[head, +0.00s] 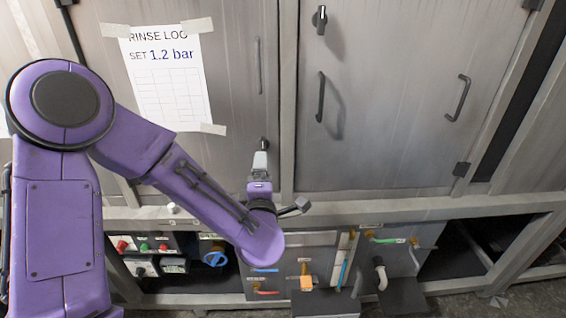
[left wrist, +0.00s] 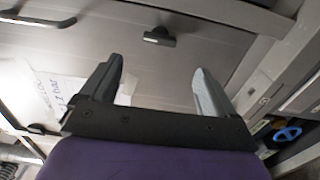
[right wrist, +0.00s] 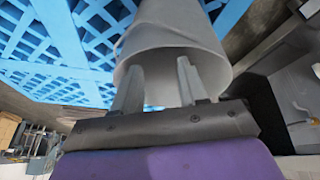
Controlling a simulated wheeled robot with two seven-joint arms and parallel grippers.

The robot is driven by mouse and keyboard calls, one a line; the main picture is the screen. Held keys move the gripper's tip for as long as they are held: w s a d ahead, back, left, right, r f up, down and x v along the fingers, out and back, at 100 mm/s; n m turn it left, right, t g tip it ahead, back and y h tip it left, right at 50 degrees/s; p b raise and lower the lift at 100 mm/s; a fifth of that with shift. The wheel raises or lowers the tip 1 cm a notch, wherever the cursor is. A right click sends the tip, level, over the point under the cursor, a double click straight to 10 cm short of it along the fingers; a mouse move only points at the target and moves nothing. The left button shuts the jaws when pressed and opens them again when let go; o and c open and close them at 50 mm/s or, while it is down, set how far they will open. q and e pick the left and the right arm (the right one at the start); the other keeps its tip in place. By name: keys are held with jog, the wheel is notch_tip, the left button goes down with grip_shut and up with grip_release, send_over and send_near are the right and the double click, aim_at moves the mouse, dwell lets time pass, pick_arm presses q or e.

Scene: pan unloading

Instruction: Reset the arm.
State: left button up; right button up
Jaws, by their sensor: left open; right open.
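My purple left arm (head: 185,180) comes in from the left in the head view and bends at a low wrist. My left gripper (head: 260,160) points up in front of the grey cabinet, near a dark latch (head: 264,142). In the left wrist view the left gripper (left wrist: 155,72) is open, with nothing between its fingers; a dark latch (left wrist: 158,37) shows beyond them. My right gripper (right wrist: 157,78) is open in the right wrist view. Its fingers overlap the open end of a grey cylinder (right wrist: 170,35); I cannot tell whether they touch it. The head view does not show the right gripper.
Grey cabinet doors (head: 400,100) carry dark handles and a taped rinse log sheet (head: 168,85). Below are a control box (head: 145,244), a blue valve (head: 215,259) and coloured pipes. A blue lattice (right wrist: 75,45) fills the upper left of the right wrist view.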

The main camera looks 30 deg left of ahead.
pick_arm(q)
jog(key=s+d+f+m+g+h, duration=0.2)
jog(key=s+f+m+g+h, duration=0.15)
jog(key=f+m, duration=0.55)
jog(key=s+d+f+m+g+h, duration=0.1)
jog(key=s+f+m+g+h, duration=0.2)
jog(key=f, duration=1.1)
jog(key=s+a+f+m+g, duration=0.1)
jog(key=s+f+m+g, duration=0.1)
jog(key=s+f, duration=0.5)
jog(key=s+a+f+m+g, duration=0.1)
jog(key=s+f+m+g, duration=0.2)
jog(key=s+f, duration=0.5)
jog(key=s, duration=0.7)
jog(key=shift+s+m, duration=0.3)
jog(key=shift+s, duration=0.05)
jog(key=shift+f+g, duration=0.1)
jog(key=shift+g, duration=0.15)
